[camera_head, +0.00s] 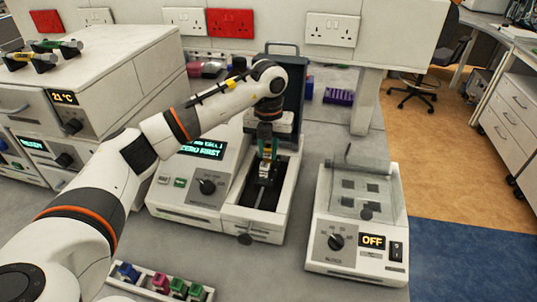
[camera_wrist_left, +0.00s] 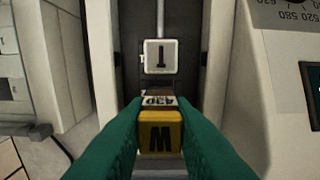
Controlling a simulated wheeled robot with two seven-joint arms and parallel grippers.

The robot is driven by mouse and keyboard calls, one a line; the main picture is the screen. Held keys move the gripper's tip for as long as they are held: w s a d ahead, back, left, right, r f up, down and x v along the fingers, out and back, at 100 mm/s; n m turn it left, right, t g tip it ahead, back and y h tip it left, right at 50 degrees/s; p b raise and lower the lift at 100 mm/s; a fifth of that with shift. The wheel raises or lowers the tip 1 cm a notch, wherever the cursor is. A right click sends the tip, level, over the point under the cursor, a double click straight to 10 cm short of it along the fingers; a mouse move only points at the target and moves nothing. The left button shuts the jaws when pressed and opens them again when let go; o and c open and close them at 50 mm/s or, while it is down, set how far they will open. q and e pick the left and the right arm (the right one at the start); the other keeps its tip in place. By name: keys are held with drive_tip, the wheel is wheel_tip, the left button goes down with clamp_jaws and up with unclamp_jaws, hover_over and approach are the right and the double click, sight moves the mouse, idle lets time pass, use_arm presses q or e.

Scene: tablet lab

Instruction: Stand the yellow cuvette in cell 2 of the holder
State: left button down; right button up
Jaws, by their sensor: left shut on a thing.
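The yellow cuvette (camera_wrist_left: 160,137) shows from above in the left wrist view, its top marked with a letter like W. My left gripper (camera_head: 266,158) is shut on it, with green fingers on both sides, inside the open sample well (camera_head: 238,193) of the instrument. A white block (camera_wrist_left: 160,56) with a dark mark stands ahead in the dark channel, apart from the yellow cuvette. A small labelled plate (camera_wrist_left: 160,101) lies right at the fingertips. My right gripper is out of view.
The instrument's display (camera_head: 203,149) reads partly "ZERO FIRST", and its dark lid (camera_head: 292,85) stands raised behind the well. A rack (camera_head: 117,284) with several coloured caps is at the front. A second device (camera_head: 330,262) with a clear cover stands right, showing OFF.

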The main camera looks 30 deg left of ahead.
sight(268, 149)
use_arm(q)
wheel_tip(268, 149, down, 3)
drive_tip(key=shift+r+p, duration=0.15)
drive_tip(key=shift+p, duration=0.15)
drive_tip(key=c, duration=1.3)
unclamp_jaws()
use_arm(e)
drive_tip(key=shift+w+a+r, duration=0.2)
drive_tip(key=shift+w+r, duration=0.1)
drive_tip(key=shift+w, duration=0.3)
use_arm(q)
drive_tip(key=shift+o, duration=0.2)
drive_tip(key=shift+r, duration=0.25)
wheel_tip(268, 149, up, 11)
drive_tip(key=b, duration=0.3)
drive_tip(key=shift+f, duration=0.15)
drive_tip(key=shift+r, duration=0.45)
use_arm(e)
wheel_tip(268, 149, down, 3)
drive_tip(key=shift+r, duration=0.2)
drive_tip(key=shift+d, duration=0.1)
